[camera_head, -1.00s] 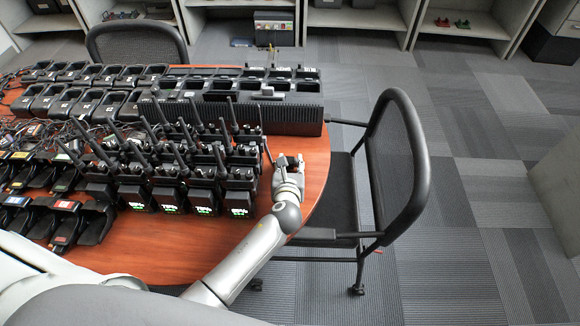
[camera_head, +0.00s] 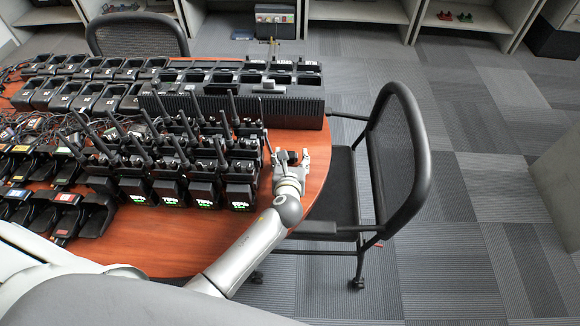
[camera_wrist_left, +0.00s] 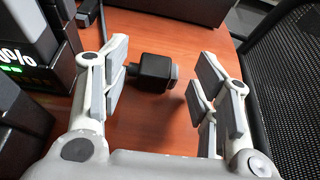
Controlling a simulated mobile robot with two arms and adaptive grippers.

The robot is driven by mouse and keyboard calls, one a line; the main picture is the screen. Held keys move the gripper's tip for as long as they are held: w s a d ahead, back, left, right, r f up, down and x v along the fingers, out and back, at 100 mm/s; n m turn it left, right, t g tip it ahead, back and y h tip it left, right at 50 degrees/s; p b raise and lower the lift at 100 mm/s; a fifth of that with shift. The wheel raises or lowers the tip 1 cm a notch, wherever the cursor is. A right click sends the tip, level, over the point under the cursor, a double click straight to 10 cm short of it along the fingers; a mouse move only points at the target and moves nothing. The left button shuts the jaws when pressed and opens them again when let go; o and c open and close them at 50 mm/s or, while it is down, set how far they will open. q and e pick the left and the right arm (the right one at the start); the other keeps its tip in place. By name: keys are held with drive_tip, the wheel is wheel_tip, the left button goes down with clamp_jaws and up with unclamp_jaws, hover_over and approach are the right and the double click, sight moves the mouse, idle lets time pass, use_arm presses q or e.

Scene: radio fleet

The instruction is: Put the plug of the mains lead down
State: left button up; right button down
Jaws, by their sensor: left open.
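The plug of the mains lead (camera_wrist_left: 155,72) is a small dark block with a grey end, seen in the left wrist view. It appears to rest on the red-brown table (camera_wrist_left: 190,40); I cannot tell whether it fully touches it. My left gripper (camera_wrist_left: 164,78) is open, with its fingers on either side of the plug and gaps between. In the head view the left gripper (camera_head: 290,157) is over the right end of the table, and the plug there is small and hard to make out. My right gripper is out of view.
Several radios in chargers (camera_head: 204,192) stand close to the left of the gripper. A long black charger bank (camera_head: 300,112) lies behind it. A black chair (camera_head: 400,165) stands at the table's right edge. A narrow strip of table in front is bare.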

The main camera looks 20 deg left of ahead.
use_arm(q)
drive_tip(key=v, duration=1.2)
drive_tip(key=shift+p, duration=0.3)
